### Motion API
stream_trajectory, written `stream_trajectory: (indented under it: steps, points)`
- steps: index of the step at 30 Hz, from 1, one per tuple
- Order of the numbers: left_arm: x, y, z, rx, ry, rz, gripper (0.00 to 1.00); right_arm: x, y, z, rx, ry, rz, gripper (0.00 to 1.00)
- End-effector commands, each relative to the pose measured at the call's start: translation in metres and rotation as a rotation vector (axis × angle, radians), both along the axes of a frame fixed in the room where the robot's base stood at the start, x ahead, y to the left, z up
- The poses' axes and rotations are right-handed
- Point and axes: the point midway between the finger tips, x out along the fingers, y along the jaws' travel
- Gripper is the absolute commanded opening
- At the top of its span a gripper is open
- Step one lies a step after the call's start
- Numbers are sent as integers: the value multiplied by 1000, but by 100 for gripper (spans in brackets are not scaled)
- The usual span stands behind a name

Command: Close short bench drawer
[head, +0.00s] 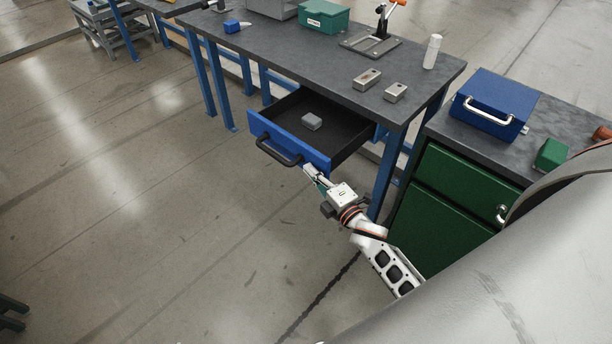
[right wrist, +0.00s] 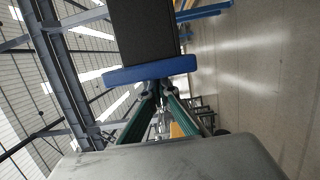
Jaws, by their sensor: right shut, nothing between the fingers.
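The bench drawer (head: 290,143) has a blue front and a black handle (head: 277,153). It stands pulled out from under the dark workbench top (head: 337,78), with a small grey block (head: 312,121) inside. My right gripper (head: 308,171) is shut and empty at the right end of the drawer front, below and right of the handle. In the right wrist view the fingertips (right wrist: 158,92) are together at the blue drawer front (right wrist: 150,71); I cannot tell whether they touch it. My left gripper is not in view.
A green cabinet (head: 447,205) with a blue toolbox (head: 494,104) and a green box (head: 551,154) on top stands to the right. Metal blocks (head: 367,79), a white bottle (head: 432,51) and a clamp fixture (head: 377,40) are on the bench. The floor in front of the drawer is clear.

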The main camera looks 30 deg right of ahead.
Motion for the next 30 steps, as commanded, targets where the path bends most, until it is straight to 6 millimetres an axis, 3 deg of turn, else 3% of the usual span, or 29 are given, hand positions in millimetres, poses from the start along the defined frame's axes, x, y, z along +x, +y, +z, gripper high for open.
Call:
stream_trajectory:
  steps: [18, 24, 30]
  points:
    - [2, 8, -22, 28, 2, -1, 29, 50, -141, -4, -5, 3, -2, 0]
    - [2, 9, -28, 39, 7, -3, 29, 61, -170, -3, -2, 4, -2, 0]
    - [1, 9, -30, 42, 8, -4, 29, 66, -184, -2, -1, 2, -2, 0]
